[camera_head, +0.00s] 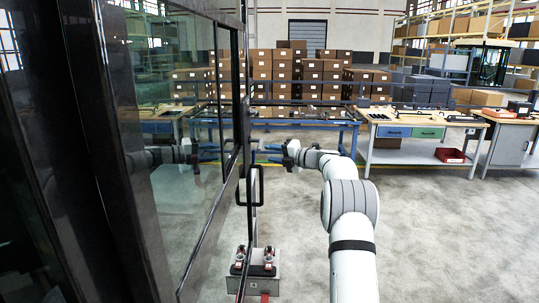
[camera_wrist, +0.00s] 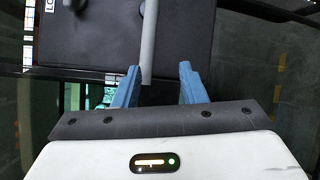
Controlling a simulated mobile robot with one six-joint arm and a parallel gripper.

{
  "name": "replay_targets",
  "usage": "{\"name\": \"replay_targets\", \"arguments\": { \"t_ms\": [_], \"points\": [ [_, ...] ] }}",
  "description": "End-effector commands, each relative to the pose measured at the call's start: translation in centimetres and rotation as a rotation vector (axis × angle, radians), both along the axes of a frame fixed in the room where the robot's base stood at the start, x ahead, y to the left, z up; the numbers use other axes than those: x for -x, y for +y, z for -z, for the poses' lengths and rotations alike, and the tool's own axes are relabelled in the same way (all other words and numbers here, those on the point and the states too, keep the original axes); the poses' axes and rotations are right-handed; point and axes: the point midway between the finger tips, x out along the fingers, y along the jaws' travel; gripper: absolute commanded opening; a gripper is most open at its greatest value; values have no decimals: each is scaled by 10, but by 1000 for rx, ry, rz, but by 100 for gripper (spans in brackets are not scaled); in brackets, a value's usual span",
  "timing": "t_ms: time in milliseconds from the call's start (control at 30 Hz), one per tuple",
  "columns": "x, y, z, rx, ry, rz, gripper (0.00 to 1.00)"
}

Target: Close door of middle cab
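The cab stands at the left of the head view, with dark frame posts and large glass panes. A dark-framed glass door (camera_head: 241,172) shows at a steep angle, with a black loop handle (camera_head: 259,186) on its edge. How far it stands open cannot be told. My gripper (camera_head: 268,153) is just right of the door edge, slightly above the handle. In the wrist view my gripper (camera_wrist: 159,68) has its two blue fingers apart. A thin grey bar (camera_wrist: 148,45) shows between them, nearer the left finger. Contact cannot be told.
A grey box with red-topped items (camera_head: 258,270) stands low beside the door. A blue-framed bench (camera_head: 300,119) and a workbench (camera_head: 415,155) stand behind, with stacked cartons (camera_head: 285,70) beyond. The floor (camera_head: 440,240) at the right is clear.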

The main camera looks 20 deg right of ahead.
Motion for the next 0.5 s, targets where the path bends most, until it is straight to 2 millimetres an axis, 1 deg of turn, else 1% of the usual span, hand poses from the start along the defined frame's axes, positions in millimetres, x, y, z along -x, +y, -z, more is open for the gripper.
{"name": "replay_targets", "arguments": {
  "t_ms": [133, 267, 367, 400, 467, 500],
  "points": [
    [0, 0, 0, 0, 0, 0, 38],
    [0, 9, -34, -72, 7, 104, 38],
    [6, 15, -66, -168, 30, 233, 38],
    [11, 16, -77, -213, 47, 292, 38],
    [21, 18, -93, -288, 75, 383, 38],
    [30, 19, -102, -338, 97, 444, 38]
  ]
}}
